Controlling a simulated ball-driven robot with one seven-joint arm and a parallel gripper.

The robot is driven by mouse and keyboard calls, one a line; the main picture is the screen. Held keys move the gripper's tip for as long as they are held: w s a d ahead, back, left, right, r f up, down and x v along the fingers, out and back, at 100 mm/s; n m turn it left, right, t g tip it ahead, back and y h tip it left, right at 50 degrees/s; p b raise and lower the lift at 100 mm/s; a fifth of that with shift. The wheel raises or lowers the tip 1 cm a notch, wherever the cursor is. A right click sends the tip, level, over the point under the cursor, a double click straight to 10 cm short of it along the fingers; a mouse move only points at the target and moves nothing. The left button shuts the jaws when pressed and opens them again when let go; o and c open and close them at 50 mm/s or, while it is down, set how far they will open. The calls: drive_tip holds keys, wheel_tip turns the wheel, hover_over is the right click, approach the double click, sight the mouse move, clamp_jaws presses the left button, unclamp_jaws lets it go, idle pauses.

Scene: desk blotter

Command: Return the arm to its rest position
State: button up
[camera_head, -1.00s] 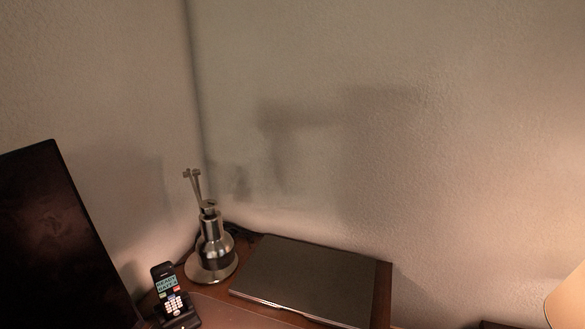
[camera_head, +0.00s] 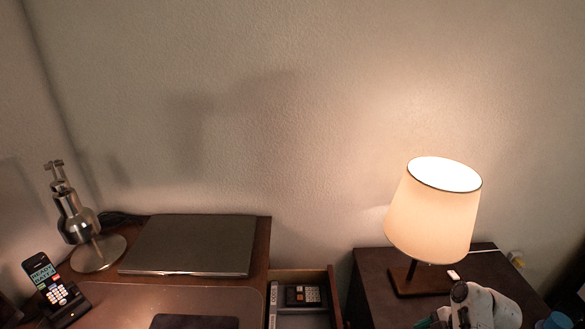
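A white part of my arm (camera_head: 488,306) shows at the bottom right, in front of the side table and below the lamp. My gripper is not in view, so I cannot see whether it is open or holds anything. The desk blotter (camera_head: 110,300) lies on the desk at the lower left, with a dark flat object (camera_head: 195,321) on it, cut off by the bottom edge.
A closed laptop (camera_head: 190,244), a metal lamp base (camera_head: 98,254) and a cordless phone (camera_head: 50,290) stand on the desk. An open drawer (camera_head: 338,300) holds a calculator (camera_head: 303,296). A lit lamp (camera_head: 432,215) stands on a side table (camera_head: 372,270).

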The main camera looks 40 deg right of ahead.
drive_tip(key=shift+s+a, duration=0.15)
drive_tip(key=shift+w+a+f+g, duration=0.1)
drive_tip(key=shift+w+a+g, duration=0.2)
drive_tip(key=shift+a, duration=0.4)
drive_tip(key=shift+a+m, duration=0.5)
drive_tip(key=shift+a, duration=0.15)
drive_tip(key=a+m, duration=0.1)
drive_tip(key=a, duration=0.1)
drive_tip(key=a+m+g, duration=0.1)
drive_tip(key=a, duration=0.2)
drive_tip(key=a+p, duration=0.1)
drive_tip(key=a, duration=0.2)
drive_tip(key=shift+s+a+r+m+g, duration=0.2)
drive_tip(key=shift+r+m+g, duration=0.1)
drive_tip(key=shift+r+m, duration=0.1)
drive_tip(key=s+a+r+m+g+h, duration=0.1)
drive_tip(key=s+a+r+m, duration=0.2)
drive_tip(key=a, duration=0.4)
drive_tip(key=s+a+r+m+h+p, duration=0.1)
drive_tip(key=s+a+r+m, duration=0.3)
drive_tip(key=a, duration=0.3)
drive_tip(key=shift+s+a+r+m+g, duration=0.2)
drive_tip(key=shift+s+a+m+g, duration=0.25)
drive_tip(key=shift+m, duration=0.25)
drive_tip(key=shift+c, duration=0.4)
